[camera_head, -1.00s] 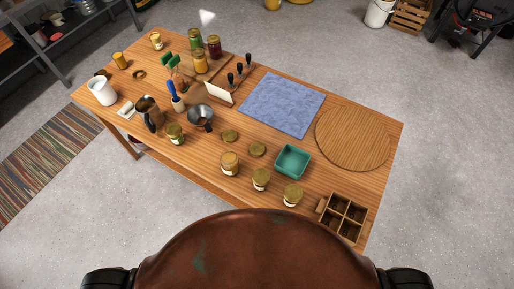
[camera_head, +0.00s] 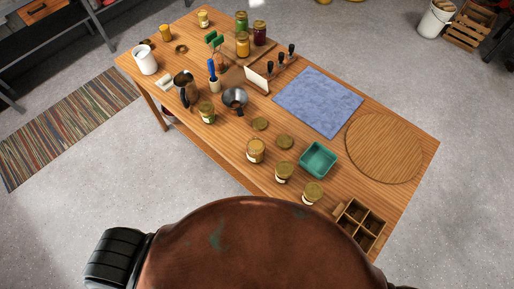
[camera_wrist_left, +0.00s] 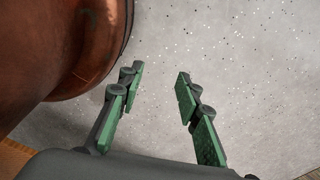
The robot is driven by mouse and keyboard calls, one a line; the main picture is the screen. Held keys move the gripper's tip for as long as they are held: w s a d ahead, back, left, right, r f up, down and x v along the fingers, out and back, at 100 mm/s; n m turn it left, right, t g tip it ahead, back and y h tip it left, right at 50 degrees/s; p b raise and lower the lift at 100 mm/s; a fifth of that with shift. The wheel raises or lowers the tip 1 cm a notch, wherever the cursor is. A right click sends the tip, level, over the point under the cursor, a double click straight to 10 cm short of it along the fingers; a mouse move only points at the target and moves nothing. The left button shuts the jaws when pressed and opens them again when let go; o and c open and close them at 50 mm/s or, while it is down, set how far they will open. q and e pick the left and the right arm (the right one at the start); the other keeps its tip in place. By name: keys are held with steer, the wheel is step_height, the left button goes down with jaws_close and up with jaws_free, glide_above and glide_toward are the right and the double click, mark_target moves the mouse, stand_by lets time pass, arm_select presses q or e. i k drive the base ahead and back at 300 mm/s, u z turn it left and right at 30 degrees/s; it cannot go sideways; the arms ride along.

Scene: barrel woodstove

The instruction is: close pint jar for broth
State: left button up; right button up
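Several small jars stand along the table's near edge in the head view: one jar (camera_head: 256,151), a middle jar (camera_head: 284,172) and a right jar (camera_head: 312,193). Another jar (camera_head: 207,112) stands further left, by the steel funnel. Two loose round lids (camera_head: 260,124) and (camera_head: 285,141) lie flat behind the near jars. I cannot tell which jar is the pint jar for broth. My left gripper (camera_wrist_left: 158,92) is open and empty over bare floor in the left wrist view. Neither gripper shows in the head view.
The wooden table (camera_head: 231,150) also holds a teal bin (camera_head: 318,160), a divided box (camera_head: 360,225), a blue mat (camera_head: 318,102), a round board (camera_head: 384,148), a funnel (camera_head: 235,97) and a dark pitcher (camera_head: 186,88). A striped rug (camera_head: 68,126) lies left.

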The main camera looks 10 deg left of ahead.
mark_target(255, 146)
steer(key=z, duration=0.05)
steer(key=k, duration=0.5)
steer(key=u, duration=1.8)
steer(key=i, duration=2.2)
steer(key=z, duration=2.55)
